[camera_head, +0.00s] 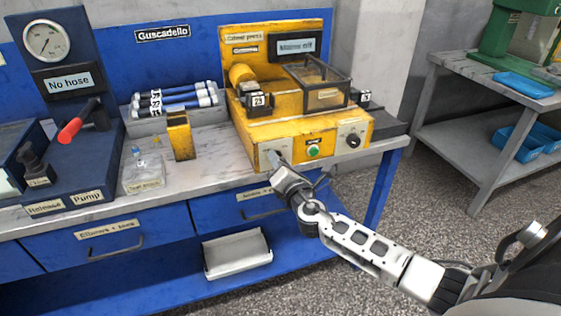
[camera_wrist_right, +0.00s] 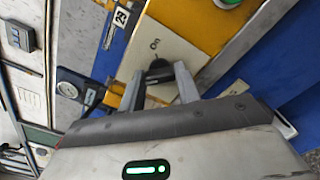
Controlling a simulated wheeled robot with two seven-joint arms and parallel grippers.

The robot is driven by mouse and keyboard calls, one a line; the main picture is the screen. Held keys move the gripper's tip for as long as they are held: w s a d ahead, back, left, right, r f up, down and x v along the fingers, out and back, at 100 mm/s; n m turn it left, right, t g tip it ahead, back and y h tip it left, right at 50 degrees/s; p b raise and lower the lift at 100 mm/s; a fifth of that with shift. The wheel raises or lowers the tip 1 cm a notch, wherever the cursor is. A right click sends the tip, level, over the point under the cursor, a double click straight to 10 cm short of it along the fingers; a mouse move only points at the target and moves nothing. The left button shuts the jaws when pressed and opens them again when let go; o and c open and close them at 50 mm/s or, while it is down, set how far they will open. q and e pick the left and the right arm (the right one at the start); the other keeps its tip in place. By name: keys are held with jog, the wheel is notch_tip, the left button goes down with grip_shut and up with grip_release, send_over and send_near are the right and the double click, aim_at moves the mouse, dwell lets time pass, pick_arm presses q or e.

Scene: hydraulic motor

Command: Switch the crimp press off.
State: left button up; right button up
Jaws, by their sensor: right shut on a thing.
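The yellow crimp press (camera_head: 290,125) stands on the bench. Its dark display (camera_head: 297,46) appears to read "Mains off". The front panel has a green button (camera_head: 313,151) in the middle and a black knob (camera_head: 352,141) at the right. My right gripper (camera_head: 279,165) is at the panel's left end and hides much of the switch there. In the wrist view its fingers (camera_wrist_right: 162,88) are shut on a black switch knob (camera_wrist_right: 160,70) on a pale plate marked "On" (camera_wrist_right: 155,44). The knob's exact setting is hard to tell. My left gripper is not in view.
Left of the press are a rack of hoses (camera_head: 175,100), a yellow block (camera_head: 180,136), a clear box (camera_head: 143,172) and a pump with a red handle (camera_head: 78,122). A white tray (camera_head: 237,253) lies on the lower shelf. A grey side table (camera_head: 470,75) stands at right.

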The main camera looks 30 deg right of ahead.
dwell(0.5)
jog(key=o, duration=1)
jog(key=shift+b+v, duration=0.6)
jog(key=shift+v, duration=7.4)
jog(key=shift+a, duration=0.15)
